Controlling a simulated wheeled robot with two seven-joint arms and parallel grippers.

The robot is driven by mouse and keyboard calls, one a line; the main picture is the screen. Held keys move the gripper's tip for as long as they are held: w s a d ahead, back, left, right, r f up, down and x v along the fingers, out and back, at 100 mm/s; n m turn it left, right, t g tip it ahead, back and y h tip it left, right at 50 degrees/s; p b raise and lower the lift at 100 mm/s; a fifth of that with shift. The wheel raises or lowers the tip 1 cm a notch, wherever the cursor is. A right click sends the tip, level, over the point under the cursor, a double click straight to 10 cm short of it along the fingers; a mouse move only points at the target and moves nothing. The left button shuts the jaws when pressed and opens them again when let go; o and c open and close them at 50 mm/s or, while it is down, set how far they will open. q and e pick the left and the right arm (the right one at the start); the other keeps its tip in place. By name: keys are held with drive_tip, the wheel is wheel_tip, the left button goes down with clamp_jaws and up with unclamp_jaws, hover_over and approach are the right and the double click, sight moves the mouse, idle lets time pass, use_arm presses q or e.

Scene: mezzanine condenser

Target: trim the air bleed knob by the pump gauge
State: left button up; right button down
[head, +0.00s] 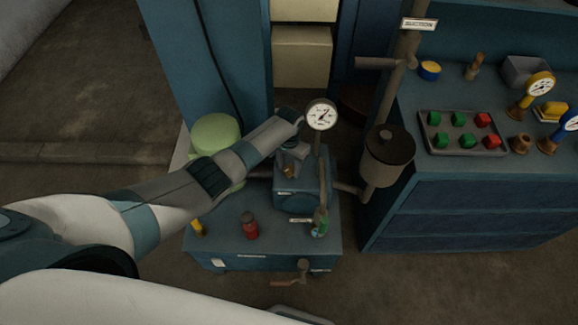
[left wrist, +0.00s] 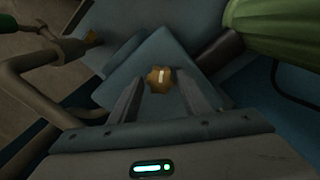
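The brass air bleed knob (head: 289,172) sits on the blue pump body (head: 303,195), below the round white pump gauge (head: 321,115). In the left wrist view the knob (left wrist: 159,80) has several lobes and a pale, nearly upright mark on its face. My left gripper (head: 290,163) reaches over the pump from the left. In the left wrist view its two fingers (left wrist: 160,88) are apart, with the knob showing between them and a gap on each side. How far the fingertips are from the knob is hard to tell. My right gripper is not in view.
A red-capped fitting (head: 250,226) stands on the blue base (head: 270,240). A green dome (head: 215,138) is behind my left arm. A brown pot (head: 387,155) and a blue cabinet (head: 460,205) stand at right.

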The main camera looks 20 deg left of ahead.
sight(289, 169)
use_arm(q)
drive_tip(key=shift+o, duration=0.5)
drive_tip(key=shift+r, duration=0.85)
wheel_tip(289, 169, up, 16)
drive_tip(key=b, duration=0.1)
drive_tip(key=shift+f, duration=0.15)
